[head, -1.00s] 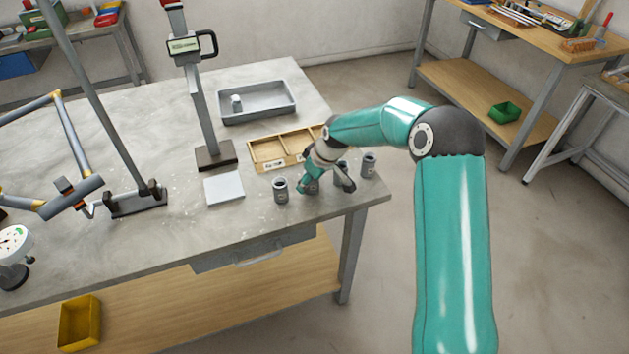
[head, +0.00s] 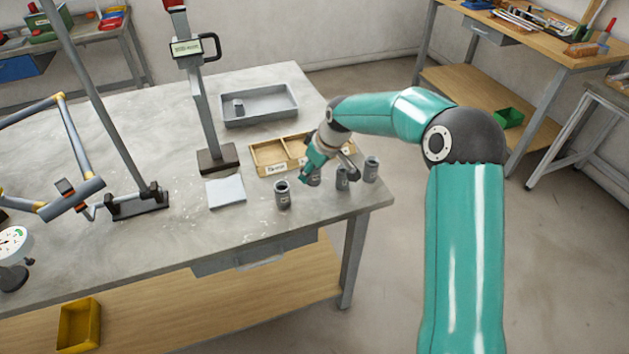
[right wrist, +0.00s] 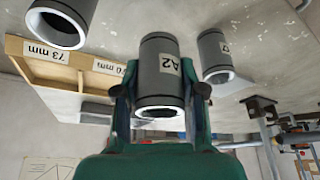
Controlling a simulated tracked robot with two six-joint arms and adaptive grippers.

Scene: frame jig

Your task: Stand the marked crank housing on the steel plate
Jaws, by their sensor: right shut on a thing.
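My right gripper (head: 327,168) is shut on a dark grey cylindrical housing (head: 314,178) near the table's front right corner. In the right wrist view, the gripper (right wrist: 161,92) has one finger on each side of this housing (right wrist: 158,70), which carries a white "A2" label and has a bright rim at its open end. The steel plate (head: 226,192) lies flat and bare to the left of the housings. My left gripper is out of view.
A wooden compartment tray (head: 268,155) with size labels lies just behind the gripper. A grey tray (head: 290,112) holding a small cylinder is farther back. A digital gauge column (head: 200,110) stands behind the plate. A tubular frame (head: 85,140) occupies the left side.

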